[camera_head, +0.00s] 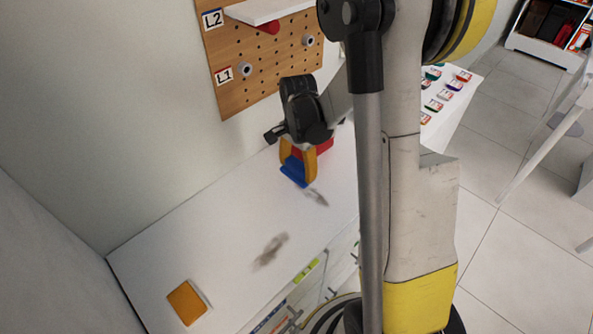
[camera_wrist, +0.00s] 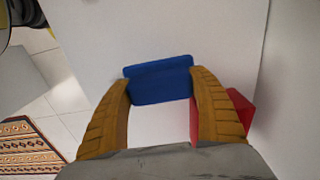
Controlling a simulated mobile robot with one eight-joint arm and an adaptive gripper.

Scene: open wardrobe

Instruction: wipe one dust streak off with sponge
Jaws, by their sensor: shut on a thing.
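A blue sponge (camera_wrist: 160,80) is held between the two orange fingers of my gripper (camera_wrist: 162,92) in the wrist view. In the head view my gripper (camera_head: 298,166) points down, and the blue sponge (camera_head: 295,175) is at or just above the white tabletop; I cannot tell if it touches. One grey-brown dust streak (camera_head: 316,197) lies just below and right of the sponge. A second, larger dust streak (camera_head: 271,250) lies nearer the front edge. No streak is visible in the wrist view.
A red object (camera_head: 325,146) stands right behind my gripper, and also shows beside the right finger in the wrist view (camera_wrist: 240,107). An orange block (camera_head: 187,303) lies at the front left of the white table (camera_head: 200,245). A pegboard (camera_head: 260,65) hangs on the wall behind.

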